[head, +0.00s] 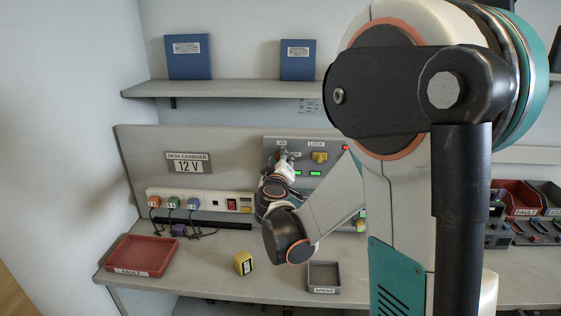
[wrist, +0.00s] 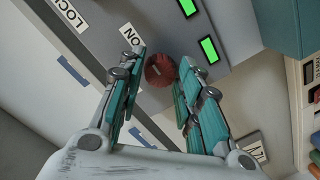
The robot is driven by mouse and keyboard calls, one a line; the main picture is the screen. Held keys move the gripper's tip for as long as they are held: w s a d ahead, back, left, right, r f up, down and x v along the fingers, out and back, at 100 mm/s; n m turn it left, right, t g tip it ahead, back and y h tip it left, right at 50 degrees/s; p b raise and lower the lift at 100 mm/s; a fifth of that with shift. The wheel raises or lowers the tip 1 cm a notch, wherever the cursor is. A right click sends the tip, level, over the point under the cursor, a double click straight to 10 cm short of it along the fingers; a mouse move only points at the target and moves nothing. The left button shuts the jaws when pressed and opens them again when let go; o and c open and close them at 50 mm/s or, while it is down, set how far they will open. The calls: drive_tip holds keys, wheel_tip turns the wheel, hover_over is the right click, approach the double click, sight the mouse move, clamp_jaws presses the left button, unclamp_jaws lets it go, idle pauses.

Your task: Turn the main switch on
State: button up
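A dark red round knob (wrist: 160,70), which looks like the main switch, is on the grey panel (head: 270,145) in the wrist view, with an "ON" label (wrist: 130,34) close by. My gripper (wrist: 162,62) is open, with one finger on each side of the knob; I cannot tell whether either finger touches it. In the head view my gripper (head: 281,166) is at the panel's left part and mostly hides the knob. Two green lights (wrist: 208,49) are lit beside the knob. The knob's setting cannot be made out.
A yellow lock knob (head: 319,157) and a lit red light (head: 346,147) are on the panel to the right. A charger strip (head: 200,201) with plugs is to the left. A red tray (head: 141,255), yellow block (head: 243,263) and grey tray (head: 324,276) are on the bench.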

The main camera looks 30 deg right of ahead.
drive_tip(key=shift+o, duration=0.5)
drive_tip(key=f+v, duration=0.1)
drive_tip(key=v, duration=1.1)
drive_tip(key=shift+r, duration=0.5)
drive_tip(key=s+a+f+g+y, duration=0.2)
drive_tip(key=s+a+y, duration=0.1)
drive_tip(key=s, duration=0.4)
drive_tip(key=s+a+f+m+g+y, duration=0.1)
drive_tip(key=s+a+g+y, duration=0.1)
drive_tip(key=s+a, duration=0.3)
drive_tip(key=s+a+f+m+g+y, duration=0.1)
drive_tip(key=s+a+f+g+y, duration=0.1)
drive_tip(key=s, duration=0.7)
drive_tip(key=a+g+y, duration=0.1)
drive_tip(key=a+y, duration=0.1)
drive_tip(key=shift+a+f+y, duration=0.3)
drive_tip(key=shift+f, duration=0.05)
